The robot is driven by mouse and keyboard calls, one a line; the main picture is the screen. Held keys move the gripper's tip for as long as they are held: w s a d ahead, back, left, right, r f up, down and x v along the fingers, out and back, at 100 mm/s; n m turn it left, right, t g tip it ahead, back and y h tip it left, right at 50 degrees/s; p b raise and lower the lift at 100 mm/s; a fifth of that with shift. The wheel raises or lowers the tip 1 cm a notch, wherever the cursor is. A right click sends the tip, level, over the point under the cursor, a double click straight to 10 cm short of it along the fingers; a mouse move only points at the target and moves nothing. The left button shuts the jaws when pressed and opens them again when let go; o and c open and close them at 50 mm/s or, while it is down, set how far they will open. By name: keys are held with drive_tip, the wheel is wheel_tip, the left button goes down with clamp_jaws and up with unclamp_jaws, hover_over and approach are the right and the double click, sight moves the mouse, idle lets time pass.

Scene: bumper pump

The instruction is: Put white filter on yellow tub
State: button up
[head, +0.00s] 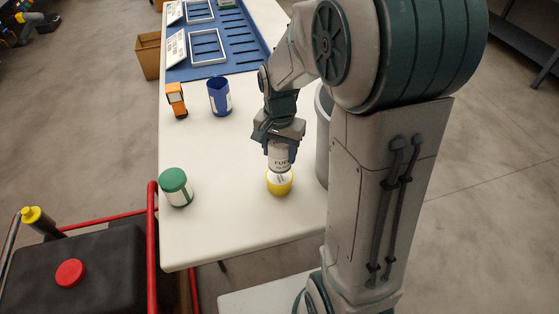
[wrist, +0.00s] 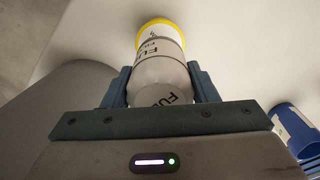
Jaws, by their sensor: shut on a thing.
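The white filter (head: 280,157) is a white cylinder with dark lettering, held upright between the fingers of my gripper (head: 279,145). The yellow tub (head: 279,187) is low and round and stands on the white table directly below the filter. In the wrist view my gripper (wrist: 162,88) is shut on the filter (wrist: 160,72), and the yellow rim of the tub (wrist: 160,24) shows just beyond the filter's far end. The filter's lower end is at or just above the tub; I cannot tell whether they touch.
A grey bin (head: 323,135) is close right of the filter. A blue rack (head: 230,45) lies at the back. The table's front is clear.

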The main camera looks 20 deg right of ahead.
sight(279, 162)
drive_tip(key=shift+f, duration=2)
drive_tip(key=shift+f, duration=0.1)
drive_tip(key=o, duration=1.2)
wheel_tip(279, 162, up, 12)
drive_tip(key=shift+s+r+p, duration=0.1)
drive_tip(key=shift+p, duration=0.25)
drive_tip(key=s+n+t, duration=0.1)
drive_tip(key=s+n, duration=0.1)
drive_tip(key=s, duration=0.2)
drive_tip(key=s+r+n, duration=0.1)
drive_tip(key=s+n, duration=0.2)
drive_tip(key=s, duration=0.2)
drive_tip(key=s+n+t, duration=0.1)
drive_tip(key=s+n, duration=0.1)
drive_tip(key=s, duration=0.2)
drive_tip(key=shift+s+r+n+t, duration=0.25)
drive_tip(key=shift+s+n+t, duration=0.05)
drive_tip(key=shift+s, duration=0.1)
